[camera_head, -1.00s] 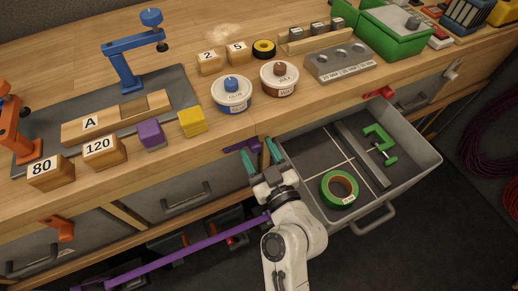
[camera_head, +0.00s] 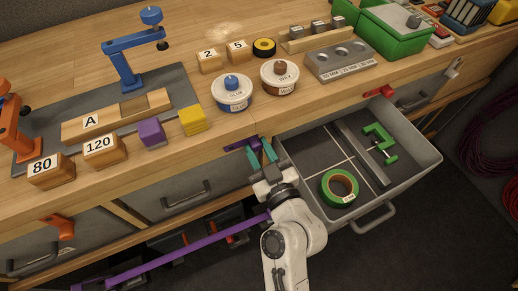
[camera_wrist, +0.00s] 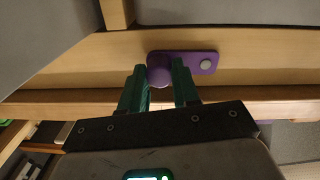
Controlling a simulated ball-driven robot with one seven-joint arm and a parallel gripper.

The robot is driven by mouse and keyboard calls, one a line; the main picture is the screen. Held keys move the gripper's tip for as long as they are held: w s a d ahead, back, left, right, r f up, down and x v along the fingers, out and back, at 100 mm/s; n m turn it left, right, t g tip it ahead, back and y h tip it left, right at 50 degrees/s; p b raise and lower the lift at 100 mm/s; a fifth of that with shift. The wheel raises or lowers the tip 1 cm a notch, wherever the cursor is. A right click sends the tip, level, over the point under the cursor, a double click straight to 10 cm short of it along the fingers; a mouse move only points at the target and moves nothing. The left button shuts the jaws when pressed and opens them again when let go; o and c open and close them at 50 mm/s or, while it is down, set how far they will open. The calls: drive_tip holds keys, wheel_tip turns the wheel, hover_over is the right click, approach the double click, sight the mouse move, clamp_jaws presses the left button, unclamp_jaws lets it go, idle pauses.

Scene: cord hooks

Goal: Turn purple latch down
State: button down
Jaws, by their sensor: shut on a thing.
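The purple latch (camera_head: 238,145) is on the bench's front edge, just left of the open drawer in the head view. In the wrist view the purple latch (camera_wrist: 207,61) lies about level across the wooden rail, with a round pivot at its right end and a rounded knob at its left. My gripper (camera_head: 261,148), with green fingers, is shut on the latch's knob. In the wrist view my gripper (camera_wrist: 159,74) has one finger on each side of the knob. The fingers hide part of the latch in the head view.
An open grey drawer (camera_head: 428,157) stands out right of my gripper, holding green tape (camera_head: 326,185) and a green clamp (camera_head: 390,158). A closed drawer (camera_head: 178,189) is to the left. A red latch (camera_head: 379,91) and an orange latch (camera_head: 60,227) are on the bench front.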

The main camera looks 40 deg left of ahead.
drive_tip(key=shift+f, duration=0.15)
drive_tip(key=s+f+m, duration=0.1)
drive_tip(key=m, duration=0.3)
drive_tip(key=s+f+m, duration=0.1)
drive_tip(key=f+m, duration=0.1)
drive_tip(key=m, duration=0.2)
drive_tip(key=a+f+m, duration=0.1)
drive_tip(key=m, duration=0.3)
drive_tip(key=shift+s+f+m+g, duration=0.25)
drive_tip(key=shift+s+m+g, duration=0.05)
drive_tip(key=shift+s, duration=0.1)
drive_tip(key=shift+s+a+f+m+p, duration=0.2)
drive_tip(key=shift+s+m, duration=0.15)
drive_tip(key=shift+m, duration=0.45)
drive_tip(key=shift+s+a+f+m+p, duration=0.1)
drive_tip(key=shift+s+m+p, duration=0.2)
drive_tip(key=shift+m, duration=0.5)
drive_tip(key=shift+s+a+f+m+p, duration=0.15)
drive_tip(key=shift+s+m, duration=0.25)
drive_tip(key=shift+m, duration=0.4)
drive_tip(key=c, duration=0.8)
unclamp_jaws()
drive_tip(key=shift+r, duration=0.1)
drive_tip(key=shift+s, duration=0.1)
